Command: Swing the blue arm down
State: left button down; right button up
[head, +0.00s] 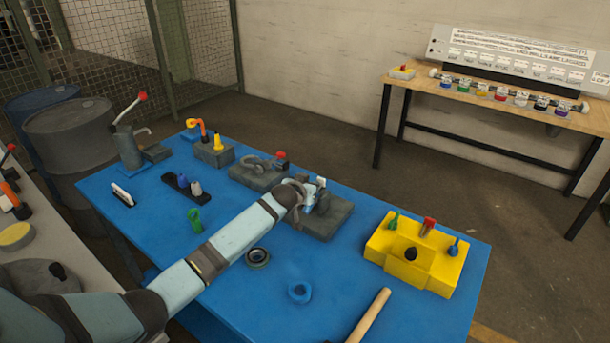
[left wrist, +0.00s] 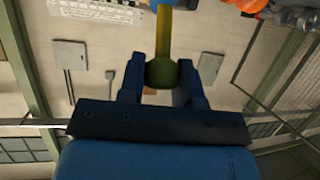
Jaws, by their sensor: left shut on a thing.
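My left arm reaches from the lower left in the head view to a grey fixture (head: 335,218) in the middle of the blue table. My left gripper (head: 312,194) is at this fixture, small and partly hidden by my wrist. In the left wrist view my gripper (left wrist: 161,92) has its two blue fingers closed on either side of an olive-yellow knob (left wrist: 161,72). A yellow rod (left wrist: 164,35) runs up from the knob. I cannot clearly make out a blue arm on the fixture. My right gripper is not in view.
On the blue table (head: 240,315) stand a yellow block with pegs (head: 415,255), a red-knobbed fixture (head: 262,176) and a block with an orange hook (head: 212,155). A blue ring (head: 299,292), a dark ring (head: 257,258) and a wooden handle (head: 368,318) lie nearer.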

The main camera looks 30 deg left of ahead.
pick_arm(q)
jog(key=shift+w, duration=0.4)
jog(key=shift+w+f, duration=0.1)
jog(key=shift+w, duration=0.45)
jog(key=shift+w+p, duration=0.3)
jog(key=shift+w, duration=0.05)
jog(key=shift+w+d+f+g, duration=0.15)
jog(key=shift+w+f+g, duration=0.3)
jog(key=shift+g, duration=0.25)
jog(key=shift+w+f, duration=0.2)
jog(key=shift+w, duration=0.05)
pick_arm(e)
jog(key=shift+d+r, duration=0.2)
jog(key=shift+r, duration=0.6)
pick_arm(q)
jog(key=shift+w+f, duration=0.1)
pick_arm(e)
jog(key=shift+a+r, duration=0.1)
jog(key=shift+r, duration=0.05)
